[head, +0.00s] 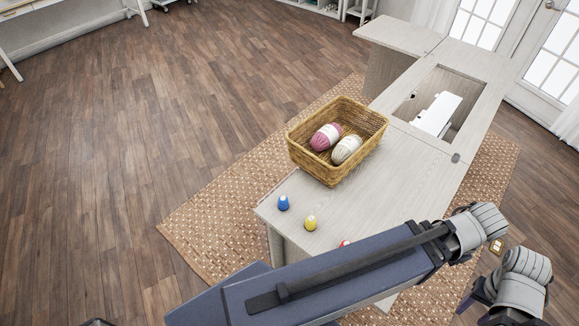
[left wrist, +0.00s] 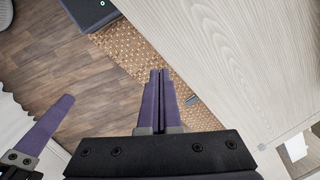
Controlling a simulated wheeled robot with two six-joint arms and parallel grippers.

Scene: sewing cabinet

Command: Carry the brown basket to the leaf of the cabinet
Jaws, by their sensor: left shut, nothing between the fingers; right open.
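The brown wicker basket (head: 368,158) stands upright on the near part of the pale wooden cabinet top (head: 410,178), close to its left edge. A pink-and-white yarn ball (head: 325,137) and a cream yarn ball (head: 346,149) lie in it. A pale panel (head: 398,34) sticks out to the left at the cabinet's far end. My right gripper (head: 505,312) is open at the lower right, away from the basket and partly cut off. Neither gripper touches the basket.
Blue (head: 283,203), yellow (head: 310,223) and red (head: 345,243) spools stand near the cabinet's front edge. A white sewing machine (head: 437,114) sits in the recess beyond the basket. A woven rug (head: 205,222) lies under the cabinet. The floor on the left is clear.

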